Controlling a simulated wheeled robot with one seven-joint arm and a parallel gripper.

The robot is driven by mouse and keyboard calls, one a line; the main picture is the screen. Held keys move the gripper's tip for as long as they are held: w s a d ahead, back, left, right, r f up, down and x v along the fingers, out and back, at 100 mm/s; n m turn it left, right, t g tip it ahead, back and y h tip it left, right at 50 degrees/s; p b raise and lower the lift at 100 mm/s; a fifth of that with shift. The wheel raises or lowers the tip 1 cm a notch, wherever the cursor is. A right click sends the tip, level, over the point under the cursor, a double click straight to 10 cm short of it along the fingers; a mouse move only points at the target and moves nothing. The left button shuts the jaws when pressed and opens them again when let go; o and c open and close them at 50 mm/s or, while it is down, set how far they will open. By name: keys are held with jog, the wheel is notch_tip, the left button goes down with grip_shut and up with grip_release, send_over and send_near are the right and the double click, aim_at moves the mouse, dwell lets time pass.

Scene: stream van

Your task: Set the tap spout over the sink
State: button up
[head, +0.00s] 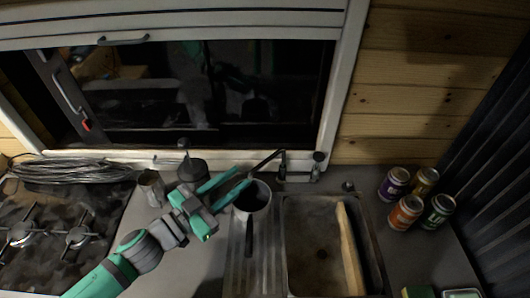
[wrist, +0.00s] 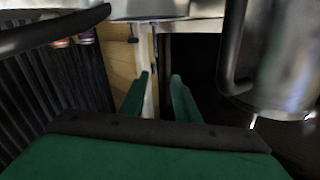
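The tap (head: 281,168) stands behind the sink, against the wall under the window. Its dark spout (head: 264,161) points left and toward me, over the drainboard side rather than over the sink. The sink (head: 288,240) is a worn metal basin right of the ribbed drainboard. My gripper (head: 243,179) is open, its two teal fingers apart, just left of the spout's end and above a saucepan. In the wrist view my gripper (wrist: 158,78) shows nothing between the fingertips. A dark bar at that view's upper left may be the spout; I cannot tell.
A saucepan (head: 262,197) stands on the drainboard (head: 238,270) beside the fingers. A wooden board (head: 348,248) lies in the sink's right side. A dark pot (head: 193,168) and a metal mug (head: 150,184) stand left. Several cans (head: 406,212) stand right. A stove (head: 60,235) is far left.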

aim_at(265, 162)
jog(key=x, duration=0.6)
jog(key=d+x, duration=0.1)
jog(key=x, duration=0.2)
jog(key=shift+s, duration=0.4)
jog(key=shift+w+d, duration=0.25)
jog(key=shift+w, duration=0.3)
grip_shut()
